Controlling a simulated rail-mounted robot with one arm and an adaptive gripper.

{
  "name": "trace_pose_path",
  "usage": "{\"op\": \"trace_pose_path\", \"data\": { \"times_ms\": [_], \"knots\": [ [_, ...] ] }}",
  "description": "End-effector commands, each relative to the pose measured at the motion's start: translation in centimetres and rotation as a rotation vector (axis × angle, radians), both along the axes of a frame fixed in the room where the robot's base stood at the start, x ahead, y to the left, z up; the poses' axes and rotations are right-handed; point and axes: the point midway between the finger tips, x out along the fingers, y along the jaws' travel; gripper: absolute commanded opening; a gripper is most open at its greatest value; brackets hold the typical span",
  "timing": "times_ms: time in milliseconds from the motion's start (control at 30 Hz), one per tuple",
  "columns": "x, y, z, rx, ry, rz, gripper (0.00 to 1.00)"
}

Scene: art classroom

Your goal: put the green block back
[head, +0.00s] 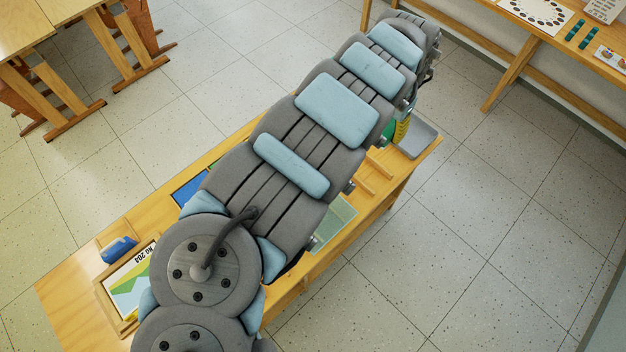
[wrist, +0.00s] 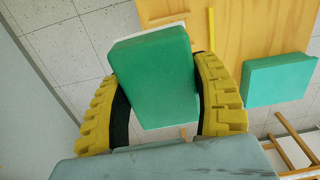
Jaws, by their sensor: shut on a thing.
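My gripper (wrist: 160,68) has its two yellow ribbed fingers closed on the opposite sides of a green block (wrist: 152,92) in the wrist view. The block's broad green face fills the space between the fingers. A wooden bench top (wrist: 250,30) lies beyond the block. In the head view my arm covers much of the bench (head: 160,212).
A second green block (wrist: 278,80) is at the right in the wrist view. In the head view, a grey tray (head: 418,140) is at the bench's far end. A blue object (head: 118,249) and a framed picture (head: 132,285) lie at the near end. Tiled floor around the bench is clear.

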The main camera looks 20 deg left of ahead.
Motion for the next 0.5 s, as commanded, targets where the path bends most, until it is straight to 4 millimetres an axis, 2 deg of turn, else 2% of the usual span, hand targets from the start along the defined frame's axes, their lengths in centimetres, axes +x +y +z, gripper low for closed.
{"op": "trace_pose_path", "data": {
  "times_ms": [33, 267, 400, 500],
  "knots": [
    [-0.8, 0.8, -2.1, 0.003, 0.007, -0.029, 0.27],
    [-4.1, 4.2, -9.9, 0.002, 0.006, -0.186, 0.27],
    [-7.4, 8.0, -15.5, 0.001, 0.009, -0.276, 0.27],
    [-9.8, 10.8, -18.7, 0.001, 0.007, -0.332, 0.27]
  ]
}}
